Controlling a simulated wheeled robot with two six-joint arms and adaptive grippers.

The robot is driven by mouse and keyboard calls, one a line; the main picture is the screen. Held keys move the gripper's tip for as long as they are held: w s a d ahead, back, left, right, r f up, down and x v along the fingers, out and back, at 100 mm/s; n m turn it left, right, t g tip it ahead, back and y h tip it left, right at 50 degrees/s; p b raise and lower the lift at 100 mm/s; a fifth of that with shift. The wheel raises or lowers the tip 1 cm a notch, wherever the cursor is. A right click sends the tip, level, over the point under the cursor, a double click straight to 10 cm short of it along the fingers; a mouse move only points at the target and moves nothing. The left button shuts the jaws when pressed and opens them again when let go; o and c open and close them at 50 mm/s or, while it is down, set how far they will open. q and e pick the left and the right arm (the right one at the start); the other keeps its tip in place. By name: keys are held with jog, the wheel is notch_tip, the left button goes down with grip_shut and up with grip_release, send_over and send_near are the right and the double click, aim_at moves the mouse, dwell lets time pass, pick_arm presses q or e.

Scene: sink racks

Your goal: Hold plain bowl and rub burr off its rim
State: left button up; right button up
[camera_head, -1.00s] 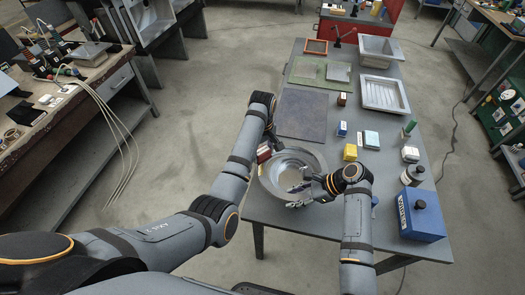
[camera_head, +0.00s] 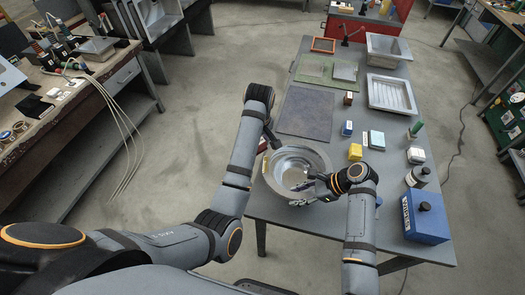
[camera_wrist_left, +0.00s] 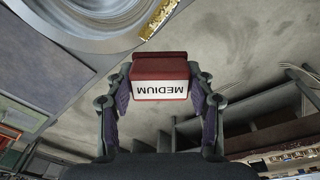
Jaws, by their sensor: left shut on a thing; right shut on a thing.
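The plain bowl (camera_head: 318,160), a shiny grey metal bowl, stands near the table's left edge. A rough gold burr (camera_head: 265,164) lies along the left of its rim; it also shows in the left wrist view (camera_wrist_left: 157,16). My right gripper (camera_head: 308,192) is shut on the bowl at its near rim. My left gripper (camera_wrist_left: 160,88) is shut on a dark red block labelled MEDIUM (camera_wrist_left: 160,70). In the left wrist view the block is just outside the rim, below the burr and seemingly apart from it. In the head view my left arm hides most of the block.
A dark mat (camera_head: 305,113) lies behind the bowl. A yellow block (camera_head: 355,152), small boxes, bottles and a blue box (camera_head: 426,218) stand to the right. A white ribbed tray (camera_head: 392,96) is farther back. Open floor lies left of the table.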

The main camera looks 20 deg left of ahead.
aim_at(266, 166)
pick_arm(q)
jog(key=shift+g+h, duration=0.4)
jog(key=shift+g, duration=0.3)
jog(key=s+d+f, duration=0.4)
jog(key=s+f, duration=0.1)
jog(key=shift+s+d, duration=0.15)
jog(key=shift+s, duration=0.05)
jog(key=shift+f, duration=0.2)
jog(key=shift+w+a+f, duration=0.1)
jog(key=shift+w+a, duration=0.05)
jog(key=shift+w, duration=0.65)
jog(key=shift+w+a+f, duration=0.1)
jog(key=shift+w, duration=0.65)
jog(key=shift+w+a, duration=0.15)
jog(key=shift+c, duration=0.5)
jog(key=shift+w+a+r, duration=0.1)
jog(key=shift+w+a, duration=0.1)
jog(key=shift+w, duration=0.75)
jog(key=shift+w+a+r, duration=0.1)
jog(key=shift+w+a, duration=0.05)
jog(key=shift+w, duration=0.8)
jog(key=shift+c, duration=0.5)
jog(key=shift+a, duration=0.1)
